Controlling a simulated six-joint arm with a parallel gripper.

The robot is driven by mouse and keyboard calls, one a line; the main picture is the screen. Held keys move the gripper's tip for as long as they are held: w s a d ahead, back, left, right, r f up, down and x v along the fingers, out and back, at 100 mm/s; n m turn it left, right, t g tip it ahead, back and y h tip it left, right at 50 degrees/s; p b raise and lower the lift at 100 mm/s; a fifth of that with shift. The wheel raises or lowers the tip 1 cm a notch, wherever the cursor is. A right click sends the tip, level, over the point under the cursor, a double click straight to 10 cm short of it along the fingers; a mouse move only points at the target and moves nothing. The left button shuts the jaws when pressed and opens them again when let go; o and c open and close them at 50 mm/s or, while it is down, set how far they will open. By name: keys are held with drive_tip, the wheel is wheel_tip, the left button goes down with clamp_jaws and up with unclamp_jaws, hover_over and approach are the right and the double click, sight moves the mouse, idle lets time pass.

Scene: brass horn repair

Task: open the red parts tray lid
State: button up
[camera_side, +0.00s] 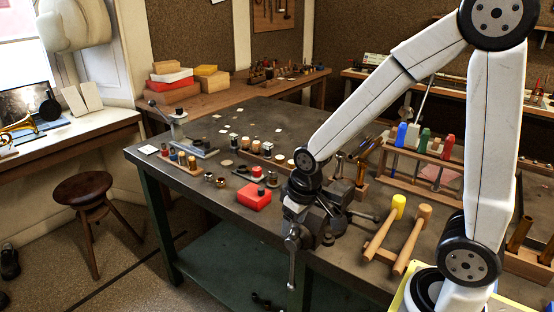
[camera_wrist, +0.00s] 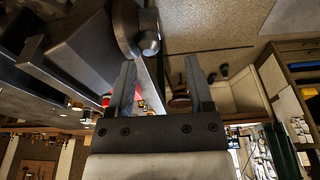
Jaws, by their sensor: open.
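The red parts tray (camera_side: 254,198) is a small bright red box near the front edge of the dark bench, left of the vise. A small dark piece lies on its top; I cannot tell the lid's edge from the body. My gripper (camera_side: 293,212) is right of the tray, apart from it, close against the vise. In the wrist view my gripper's two fingers (camera_wrist: 160,82) are spread with nothing between them. A bit of red (camera_wrist: 106,101) shows beside the left finger, mostly hidden by it; it may be the tray.
The grey vise (camera_side: 325,222) stands at the bench's front edge and fills the upper left of the wrist view (camera_wrist: 85,50). Small jars and a block of corks (camera_side: 180,160) stand left. Mallets (camera_side: 411,240) lie right. Bare bench (camera_side: 222,212) shows left of the tray.

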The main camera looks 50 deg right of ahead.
drive_tip(key=w+d+r+m+g, duration=0.1)
drive_tip(key=w+d, duration=0.4)
drive_tip(key=w, duration=0.7)
drive_tip(key=m+g, duration=0.1)
drive_tip(key=m, duration=0.1)
hover_over(261, 188)
drive_tip(key=shift+f, duration=3.85)
clamp_jaws()
